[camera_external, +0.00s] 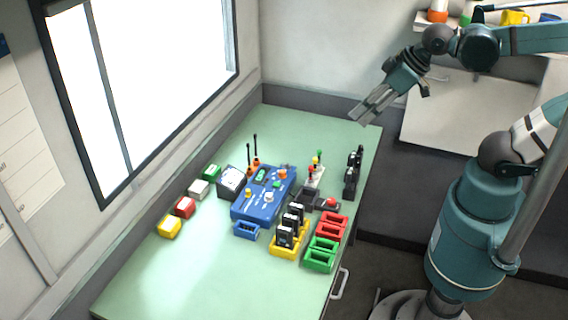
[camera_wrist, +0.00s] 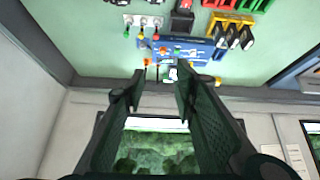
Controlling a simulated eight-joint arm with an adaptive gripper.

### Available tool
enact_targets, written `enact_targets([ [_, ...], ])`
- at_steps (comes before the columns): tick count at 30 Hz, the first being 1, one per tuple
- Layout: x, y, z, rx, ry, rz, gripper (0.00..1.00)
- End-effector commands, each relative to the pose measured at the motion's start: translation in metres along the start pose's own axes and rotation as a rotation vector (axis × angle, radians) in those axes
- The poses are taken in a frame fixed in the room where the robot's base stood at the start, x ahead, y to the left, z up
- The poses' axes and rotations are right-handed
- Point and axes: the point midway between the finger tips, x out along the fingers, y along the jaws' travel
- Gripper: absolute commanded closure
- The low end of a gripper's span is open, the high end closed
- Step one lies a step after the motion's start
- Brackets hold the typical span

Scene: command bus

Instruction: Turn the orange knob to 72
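The orange knob (camera_external: 282,174) sits near the far right corner of a blue control box (camera_external: 244,211) on the green table. The box also carries a yellow knob (camera_external: 248,193), a white knob (camera_external: 268,197) and a green display (camera_external: 261,174). My gripper (camera_external: 357,122) is in the air above the table's far right corner, well apart from the box. In the wrist view my gripper (camera_wrist: 157,98) is open and empty. The blue box (camera_wrist: 200,43) shows beyond the fingertips there, too small to read any dial value.
Two antennas with orange bases (camera_external: 256,161) stand behind the box, next to a gauge (camera_external: 231,181). Yellow (camera_external: 287,252), red (camera_external: 333,220) and green (camera_external: 320,255) bins stand front right. Small coloured boxes (camera_external: 185,207) line the window side. The table's near left is clear.

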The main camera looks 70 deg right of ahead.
Motion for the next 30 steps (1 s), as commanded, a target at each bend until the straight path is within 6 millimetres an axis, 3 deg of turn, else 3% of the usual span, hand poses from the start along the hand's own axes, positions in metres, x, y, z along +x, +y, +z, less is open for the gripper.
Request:
enact_targets([
  [14,0.028,0.0,-0.038,-0.179,-0.098,-0.014,0.72],
  [30,0.077,-0.001,-0.073,-0.395,-0.211,-0.052,0.72],
])
